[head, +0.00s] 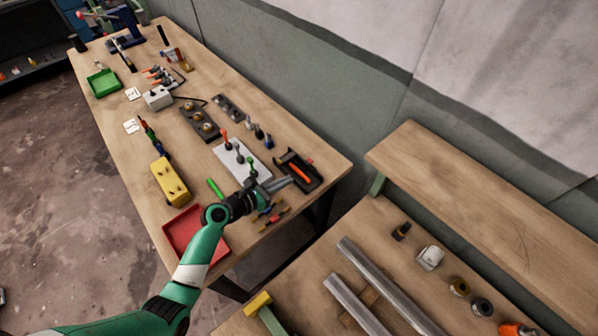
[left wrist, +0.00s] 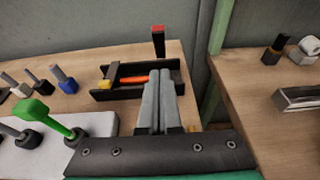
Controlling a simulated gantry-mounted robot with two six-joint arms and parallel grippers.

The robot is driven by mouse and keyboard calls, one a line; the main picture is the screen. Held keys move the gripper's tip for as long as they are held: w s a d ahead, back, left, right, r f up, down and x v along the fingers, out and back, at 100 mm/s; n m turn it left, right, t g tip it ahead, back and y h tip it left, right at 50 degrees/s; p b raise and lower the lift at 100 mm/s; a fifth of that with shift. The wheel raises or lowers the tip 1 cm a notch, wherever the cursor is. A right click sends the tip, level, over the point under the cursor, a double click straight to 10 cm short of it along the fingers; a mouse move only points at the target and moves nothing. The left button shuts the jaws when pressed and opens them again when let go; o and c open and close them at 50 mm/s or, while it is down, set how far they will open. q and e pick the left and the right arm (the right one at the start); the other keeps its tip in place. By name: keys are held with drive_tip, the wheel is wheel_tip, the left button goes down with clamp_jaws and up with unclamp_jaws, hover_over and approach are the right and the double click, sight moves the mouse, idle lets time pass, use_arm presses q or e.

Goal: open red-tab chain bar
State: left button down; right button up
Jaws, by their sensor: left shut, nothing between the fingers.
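A black open tray (head: 313,184) lies near the right end of the long bench, with an orange rod (head: 299,172) inside it. In the left wrist view the tray (left wrist: 110,95) shows the orange rod (left wrist: 133,79) and a small yellow block (left wrist: 104,85) at its left end. A black bar with a red tab (left wrist: 158,29) sticks up at the tray's far side; the red tab also shows in the head view (head: 310,161). My left gripper (head: 288,181) is shut and empty at the tray's near side. Its fingers (left wrist: 160,75) hide part of the tray. My right gripper is out of view.
A white plate (head: 262,172) with green and red levers stands left of the tray. A red tray (head: 170,222) and a yellow block (head: 170,182) lie nearer. A second bench with metal bars (head: 375,280) is at right, beyond a gap. A wall stands behind.

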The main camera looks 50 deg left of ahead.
use_arm(q)
drive_tip(key=shift+b+x, duration=0.35)
drive_tip(key=shift+x, duration=0.85)
drive_tip(key=w, duration=0.1)
drive_tip(key=w+r, duration=0.1)
drive_tip(key=w, duration=0.1)
drive_tip(key=shift+w+d+r, duration=0.1)
drive_tip(key=shift+w+r, duration=0.25)
drive_tip(key=shift+r, duration=0.05)
